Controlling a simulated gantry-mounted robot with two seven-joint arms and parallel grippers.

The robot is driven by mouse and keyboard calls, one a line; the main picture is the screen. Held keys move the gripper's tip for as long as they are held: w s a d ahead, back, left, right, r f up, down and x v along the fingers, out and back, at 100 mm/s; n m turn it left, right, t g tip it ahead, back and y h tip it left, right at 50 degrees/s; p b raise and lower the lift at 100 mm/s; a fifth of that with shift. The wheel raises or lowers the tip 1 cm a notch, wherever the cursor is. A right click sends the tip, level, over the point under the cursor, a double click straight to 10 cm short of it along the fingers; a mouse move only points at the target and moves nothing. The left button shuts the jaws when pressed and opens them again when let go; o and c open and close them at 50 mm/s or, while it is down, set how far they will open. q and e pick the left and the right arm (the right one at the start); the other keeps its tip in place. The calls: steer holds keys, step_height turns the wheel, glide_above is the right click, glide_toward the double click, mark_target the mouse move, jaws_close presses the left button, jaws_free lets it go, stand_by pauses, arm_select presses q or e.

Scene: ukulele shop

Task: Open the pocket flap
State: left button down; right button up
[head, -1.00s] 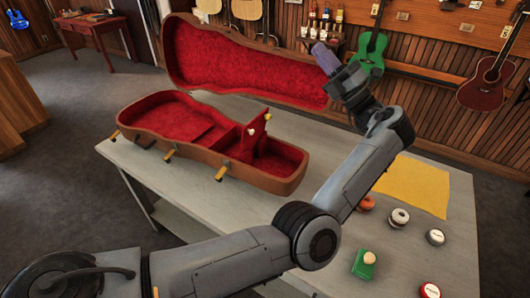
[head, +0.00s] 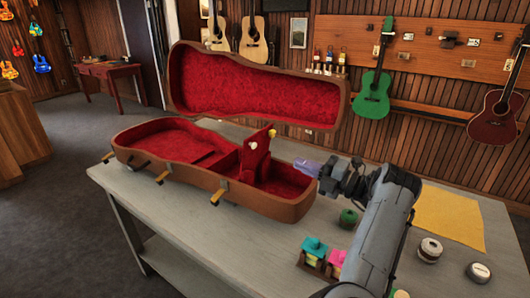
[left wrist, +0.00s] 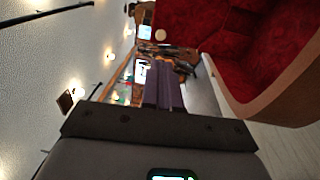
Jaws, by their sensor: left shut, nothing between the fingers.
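The open brown instrument case (head: 250,201) with red lining lies on the table, its lid (head: 255,90) standing up behind. Inside, the red pocket flap (head: 255,158) stands upright, with a pale knob near its top edge. The pocket (head: 288,181) to its right is uncovered, its floor partly hidden by the case wall. My left gripper (head: 305,167), with purple fingers, is shut and empty near the case's right end, right of the flap and apart from it. The purple fingers (left wrist: 163,88) also show in the left wrist view, beside red lining. My right gripper is not in view.
The table (head: 180,212) also holds a green spool (head: 348,217), a pale spool (head: 430,249), a grey round tin (head: 478,271), a yellow cloth (head: 450,215) and a small rack with teal and pink items. Table left of the case's front is clear.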

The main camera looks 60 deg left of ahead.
arm_select(q)
steer(key=b+x, duration=0.1)
steer(key=x, duration=1.1)
steer(key=shift+a, duration=0.15)
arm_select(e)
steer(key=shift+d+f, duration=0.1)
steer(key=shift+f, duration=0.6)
